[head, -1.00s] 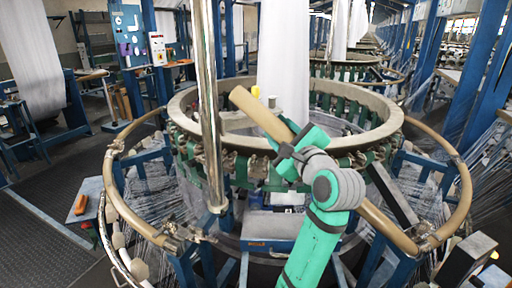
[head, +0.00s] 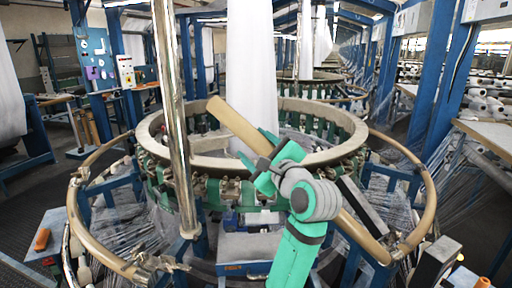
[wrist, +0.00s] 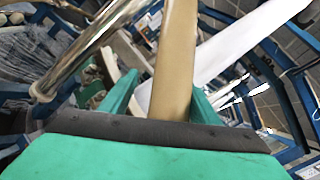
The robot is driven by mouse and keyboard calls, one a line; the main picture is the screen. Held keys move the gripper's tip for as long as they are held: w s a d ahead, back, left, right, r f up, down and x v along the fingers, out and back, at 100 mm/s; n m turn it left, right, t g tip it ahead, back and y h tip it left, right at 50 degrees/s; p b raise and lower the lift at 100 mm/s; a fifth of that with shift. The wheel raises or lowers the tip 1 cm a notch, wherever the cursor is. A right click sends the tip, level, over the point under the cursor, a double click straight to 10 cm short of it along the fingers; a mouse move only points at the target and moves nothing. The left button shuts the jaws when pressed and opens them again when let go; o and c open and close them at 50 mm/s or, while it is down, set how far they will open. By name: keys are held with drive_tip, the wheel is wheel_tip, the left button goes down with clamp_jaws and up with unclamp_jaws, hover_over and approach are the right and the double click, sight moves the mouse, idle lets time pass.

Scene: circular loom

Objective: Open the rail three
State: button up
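A tan rail section (head: 236,122), taken to be rail three, stands raised and slanted in front of the round loom (head: 155,140). Its free end points up and left; its lower end reaches a joint at lower right. My gripper (head: 260,157) is at the middle of this rail. In the wrist view the rail (wrist: 175,60) passes between the two fingers (wrist: 160,95). The right finger is close against it, and a gap shows at the left finger, so the gripper looks open around the rail. My gripper and arm hide part of the rail.
Other curved rail sections stand at left (head: 73,205) and right (head: 427,190). A shiny upright pole (head: 172,110) stands left of my gripper. White fabric (head: 250,70) rises from the loom's middle. A small table with an orange-handled item (head: 42,239) is at lower left.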

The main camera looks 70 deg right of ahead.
drive_tip(key=shift+w, duration=0.1)
drive_tip(key=shift+a, duration=0.2)
drive_tip(key=v, duration=1)
drive_tip(key=shift+s, duration=0.4)
drive_tip(key=shift+a+f, duration=0.1)
